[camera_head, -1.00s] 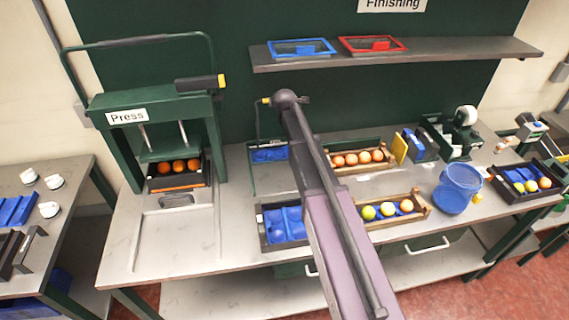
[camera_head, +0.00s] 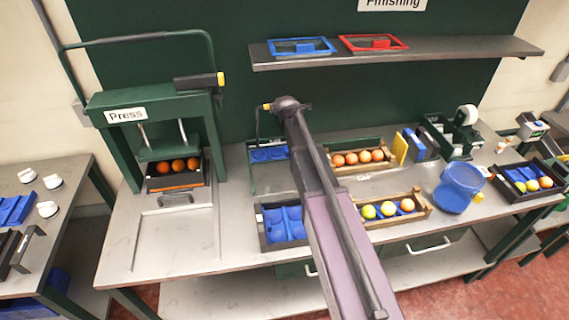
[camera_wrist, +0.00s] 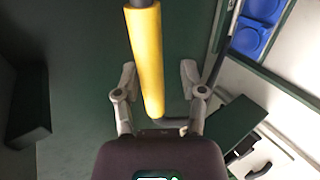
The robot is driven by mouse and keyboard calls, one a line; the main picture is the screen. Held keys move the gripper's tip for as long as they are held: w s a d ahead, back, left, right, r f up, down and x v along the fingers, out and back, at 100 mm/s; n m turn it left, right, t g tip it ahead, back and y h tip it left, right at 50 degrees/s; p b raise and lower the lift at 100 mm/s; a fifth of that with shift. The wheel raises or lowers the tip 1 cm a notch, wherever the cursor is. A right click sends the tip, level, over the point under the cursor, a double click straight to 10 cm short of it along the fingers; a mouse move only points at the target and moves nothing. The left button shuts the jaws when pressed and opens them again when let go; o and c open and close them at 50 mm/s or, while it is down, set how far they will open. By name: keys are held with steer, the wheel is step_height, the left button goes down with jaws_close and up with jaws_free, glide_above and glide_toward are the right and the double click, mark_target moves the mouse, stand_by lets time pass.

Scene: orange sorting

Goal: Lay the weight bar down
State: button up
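The weight bar shows as a thin dark upright rod (camera_head: 257,125) with a yellow grip (camera_head: 267,106) at its top, over a green frame with a blue pad (camera_head: 268,154). In the wrist view the yellow grip (camera_wrist: 147,55) runs lengthwise between my gripper's fingers (camera_wrist: 157,80). The fingers are spread, with a clear gap on the right side and little or none visible on the left. The grip's lower end meets a bent dark rod. In the head view my arm hides the fingertips.
The press (camera_head: 155,110) stands left, with oranges in a tray under it. A shelf (camera_head: 400,54) with blue and red frames is above. Fruit crates (camera_head: 395,222), a blue bucket (camera_head: 460,188) and a dark tray (camera_head: 268,240) with blue lining stand around my arm.

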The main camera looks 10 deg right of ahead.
steer(key=shift+s+f+b, duration=0.2)
steer(key=shift+s+f, duration=0.05)
steer(key=shift+s, duration=0.35)
steer(key=shift+s+f+b, duration=0.2)
steer(key=shift+s+f, duration=0.05)
steer(key=shift+s, duration=0.4)
steer(key=shift+s+f+b, duration=0.2)
steer(key=shift+s+f, duration=0.05)
steer(key=shift+s, duration=0.35)
steer(key=s+f+b, duration=0.3)
steer(key=s, duration=0.2)
steer(key=shift+s+f+b, duration=0.15)
steer(key=shift+f+b, duration=0.25)
steer(key=shift+w+r+p, duration=0.55)
steer(key=shift+w+r, duration=0.05)
steer(key=shift+w, duration=0.05)
